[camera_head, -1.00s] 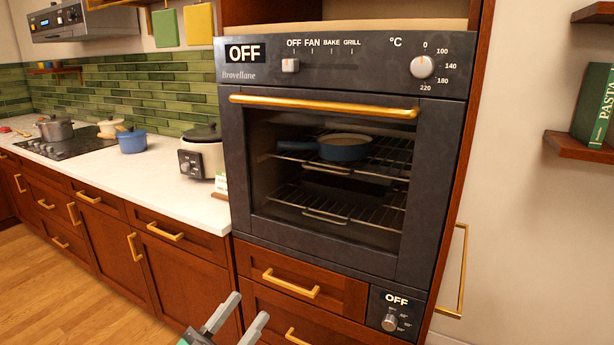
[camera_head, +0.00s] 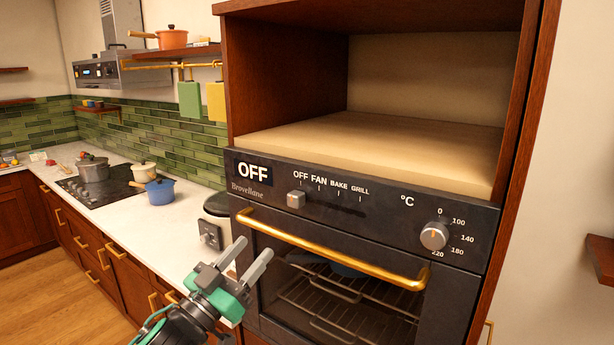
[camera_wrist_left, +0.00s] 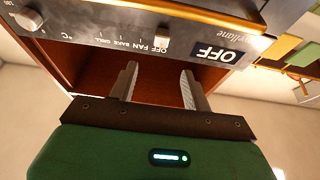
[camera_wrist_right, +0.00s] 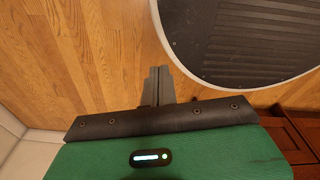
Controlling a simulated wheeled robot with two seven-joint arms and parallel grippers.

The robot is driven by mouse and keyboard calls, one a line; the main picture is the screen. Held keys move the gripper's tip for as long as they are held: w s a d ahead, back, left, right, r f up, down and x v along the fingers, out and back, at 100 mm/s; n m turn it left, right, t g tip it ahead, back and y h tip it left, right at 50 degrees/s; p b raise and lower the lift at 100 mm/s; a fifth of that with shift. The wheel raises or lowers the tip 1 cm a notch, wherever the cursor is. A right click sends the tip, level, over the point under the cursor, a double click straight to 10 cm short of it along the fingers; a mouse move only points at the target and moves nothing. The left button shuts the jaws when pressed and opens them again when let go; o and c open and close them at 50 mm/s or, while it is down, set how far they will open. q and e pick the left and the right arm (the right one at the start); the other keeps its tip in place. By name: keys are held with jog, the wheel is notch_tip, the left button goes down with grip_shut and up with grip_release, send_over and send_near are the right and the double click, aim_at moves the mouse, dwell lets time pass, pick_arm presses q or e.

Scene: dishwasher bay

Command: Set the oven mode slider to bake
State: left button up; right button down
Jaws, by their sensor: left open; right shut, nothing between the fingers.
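The oven's dark control panel (camera_head: 380,213) carries the mode slider (camera_head: 296,199), a small pale knob under the OFF mark at the left end of a row reading OFF, FAN, BAKE, GRILL. The display (camera_head: 254,171) reads OFF. My left gripper (camera_head: 249,257) is open and empty, below and left of the slider, in front of the oven's upper left corner. In the left wrist view the slider (camera_wrist_left: 162,41) shows beyond the open fingers (camera_wrist_left: 160,88), apart from them. My right gripper (camera_wrist_right: 159,85) is shut and empty over the wooden floor, outside the head view.
A brass oven handle (camera_head: 330,248) runs across the door just below the panel. A round temperature knob (camera_head: 434,236) sits at the panel's right. An empty wooden niche (camera_head: 400,140) is above. A cooker with a dark lid (camera_head: 216,215) stands left of the oven.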

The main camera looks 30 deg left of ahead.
aim_at(292, 199)
pick_arm(q)
jog(key=x, duration=0.4)
jog(key=p+x, duration=0.1)
jog(key=x, duration=0.3)
jog(key=r+p+x, duration=0.1)
jog(key=x, duration=0.4)
jog(key=shift+s+a+f, duration=0.1)
jog(key=shift+s+a, duration=0.15)
jog(key=shift+w+d, duration=0.1)
jog(key=shift+w, duration=0.55)
pick_arm(e)
jog(key=shift+s+d+r, duration=0.1)
jog(key=shift+s+r, duration=0.15)
jog(key=shift+r, duration=0.4)
jog(key=shift+s+r, duration=0.2)
jog(key=shift+r, duration=0.45)
pick_arm(q)
grip_shut()
